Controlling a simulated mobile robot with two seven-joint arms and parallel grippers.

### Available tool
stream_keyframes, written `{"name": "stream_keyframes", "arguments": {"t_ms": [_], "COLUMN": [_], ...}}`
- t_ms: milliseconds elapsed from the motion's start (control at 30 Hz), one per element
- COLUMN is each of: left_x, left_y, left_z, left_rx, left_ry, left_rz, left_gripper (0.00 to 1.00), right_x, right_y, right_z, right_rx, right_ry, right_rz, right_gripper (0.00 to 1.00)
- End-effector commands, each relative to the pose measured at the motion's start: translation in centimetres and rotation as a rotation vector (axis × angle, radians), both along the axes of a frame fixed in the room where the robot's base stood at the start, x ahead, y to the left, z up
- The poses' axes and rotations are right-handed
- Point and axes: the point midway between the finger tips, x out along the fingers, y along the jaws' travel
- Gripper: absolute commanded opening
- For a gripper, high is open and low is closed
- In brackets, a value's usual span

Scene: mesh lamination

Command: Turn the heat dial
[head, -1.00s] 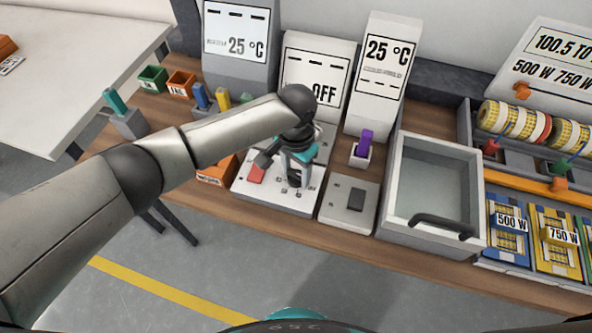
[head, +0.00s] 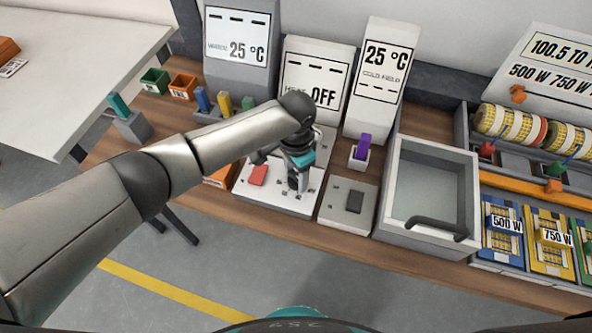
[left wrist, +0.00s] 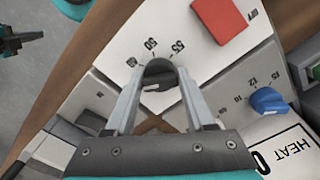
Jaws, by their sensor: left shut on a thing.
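The black heat dial (left wrist: 158,78) sits on the white panel (left wrist: 120,30), with printed numbers around it, in the left wrist view. My left gripper (left wrist: 158,72) is shut on it, with one finger on each side. In the head view my left gripper (head: 296,186) points down onto the control panel (head: 268,205) and hides the dial. The heat display (head: 318,85) behind it reads OFF.
A red block or button (head: 257,175) is on the panel left of my gripper, and a blue knob (left wrist: 268,101) shows in the left wrist view. A grey switch box (head: 348,205) and an open-topped tank (head: 432,190) stand to the right.

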Motion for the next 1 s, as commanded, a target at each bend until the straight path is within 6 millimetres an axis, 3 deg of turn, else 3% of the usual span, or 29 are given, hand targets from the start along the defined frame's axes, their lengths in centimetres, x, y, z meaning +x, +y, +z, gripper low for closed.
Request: {"name": "stream_keyframes", "arguments": {"t_ms": [500, 1000], "left_x": [0.0, 0.0], "left_y": [0.0, -0.1], "left_z": [0.1, 0.0], "left_rx": [0.0, -0.001], "left_ry": [0.002, 0.001], "left_rz": [-0.43, -0.603], "left_gripper": [0.0, 0.0], "right_x": [0.0, 0.0], "right_y": [0.0, 0.0], "right_z": [1.9, 2.2], "right_rx": [0.0, 0.0], "right_ry": [0.0, 0.0], "right_rz": [0.0, 0.0], "right_gripper": [0.0, 0.0]}}
